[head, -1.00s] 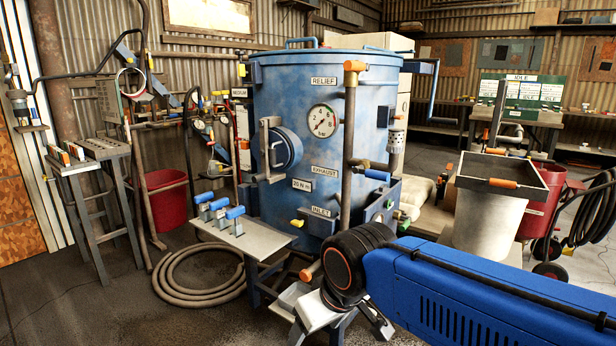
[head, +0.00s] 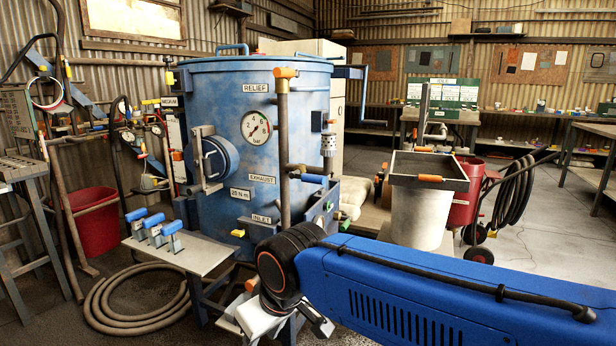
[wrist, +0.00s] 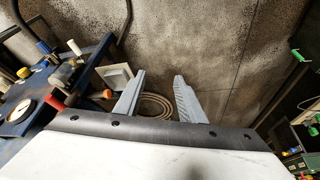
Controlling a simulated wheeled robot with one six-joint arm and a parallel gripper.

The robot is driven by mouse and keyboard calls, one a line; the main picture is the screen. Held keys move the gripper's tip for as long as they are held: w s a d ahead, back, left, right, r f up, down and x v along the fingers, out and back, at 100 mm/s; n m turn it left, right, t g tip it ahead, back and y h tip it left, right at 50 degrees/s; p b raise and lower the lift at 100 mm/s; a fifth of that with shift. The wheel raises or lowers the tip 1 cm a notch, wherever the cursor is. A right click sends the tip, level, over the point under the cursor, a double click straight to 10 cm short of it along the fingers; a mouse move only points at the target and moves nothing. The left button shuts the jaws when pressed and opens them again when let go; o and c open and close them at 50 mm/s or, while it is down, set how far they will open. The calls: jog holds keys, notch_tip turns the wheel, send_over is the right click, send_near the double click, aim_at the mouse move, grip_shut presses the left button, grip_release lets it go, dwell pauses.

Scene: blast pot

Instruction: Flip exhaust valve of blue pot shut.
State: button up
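The blue pot (head: 215,110) stands upright left of centre in the head view, with a gauge and labels RELIEF, EXHAUST and INLET. A short pipe right of the EXHAUST label (head: 262,179) carries a blue handle (head: 313,179), lying roughly level.
A small bench (head: 208,252) with blue-handled clamps stands before the pot. A coiled hose (head: 125,312) lies on the floor. A pale bin (head: 418,218) under a dark tray stands right of the pot. Open floor lies further right.

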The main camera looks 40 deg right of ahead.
jog(key=w+d+r+m, duration=0.1)
jog(key=r, duration=0.2)
jog(key=w+d+r, duration=0.1)
jog(key=w+r, duration=0.1)
jog(key=r, duration=0.1)
jog(key=w+d+r+m, duration=0.1)
jog(key=w+r, duration=0.1)
jog(key=r, duration=0.1)
jog(key=shift+d+r+m+g+h, duration=0.2)
jog(key=shift+d+m+g+h, duration=0.1)
jog(key=shift+d+h, duration=0.1)
grip_shut()
jog(key=w+d+r+m+g, duration=0.1)
jog(key=w+d+r+m, duration=0.2)
jog(key=d+r, duration=0.5)
jog(key=w+d+r+m+g, duration=0.1)
jog(key=w+d+r+m, duration=0.2)
jog(key=d+r, duration=0.5)
jog(key=w+d+r+m+g+h, duration=0.1)
jog(key=w+d+r+m, duration=0.3)
jog(key=d+r, duration=0.5)
notch_tip(320, 180, up, 5)
jog(key=shift+f+m, duration=0.2)
jog(key=shift+m, duration=0.5)
